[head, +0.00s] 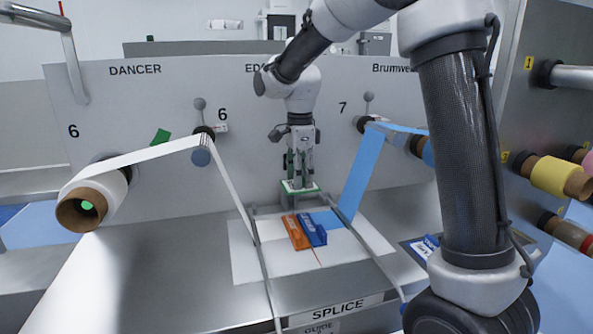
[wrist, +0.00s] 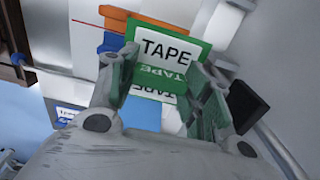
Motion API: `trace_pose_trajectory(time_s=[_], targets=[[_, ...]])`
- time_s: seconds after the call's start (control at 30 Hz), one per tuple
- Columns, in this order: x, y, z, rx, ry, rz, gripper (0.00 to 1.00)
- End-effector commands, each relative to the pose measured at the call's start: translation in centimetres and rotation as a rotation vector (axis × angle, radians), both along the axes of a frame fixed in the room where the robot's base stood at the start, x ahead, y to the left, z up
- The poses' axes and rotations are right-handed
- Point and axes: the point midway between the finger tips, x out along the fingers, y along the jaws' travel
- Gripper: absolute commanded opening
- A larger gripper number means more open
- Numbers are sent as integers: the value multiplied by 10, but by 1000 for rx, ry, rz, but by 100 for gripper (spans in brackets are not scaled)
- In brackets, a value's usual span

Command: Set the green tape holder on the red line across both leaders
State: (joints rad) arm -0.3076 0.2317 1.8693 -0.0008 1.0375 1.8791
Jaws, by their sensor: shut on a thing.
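My gripper (head: 300,172) is shut on the green tape holder (head: 300,188), above the back of the splice table. In the wrist view, the holder (wrist: 145,28) shows a white TAPE label between my two fingers (wrist: 163,75). The white leader (head: 236,192) comes down on the left and the blue leader (head: 362,180) on the right. A short piece of the red line (head: 316,257) shows on the white splice plate (head: 272,263), in front of an orange block (head: 296,232) and a blue block (head: 313,230). The rest of the line is hidden.
Two metal rails (head: 263,262) run front to back beside the blocks. A white roll (head: 98,196) on a brown core is at left. Yellow and other rolls (head: 552,176) are at right. The front metal surface (head: 165,275) is clear.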

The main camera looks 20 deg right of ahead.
Motion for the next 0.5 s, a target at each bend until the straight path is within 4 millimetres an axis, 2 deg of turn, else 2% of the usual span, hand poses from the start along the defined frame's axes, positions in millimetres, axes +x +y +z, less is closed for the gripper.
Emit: trace_pose_trajectory(time_s=[0.5], targets=[[-1, 0, -52, -1, 4, 0, 27]])
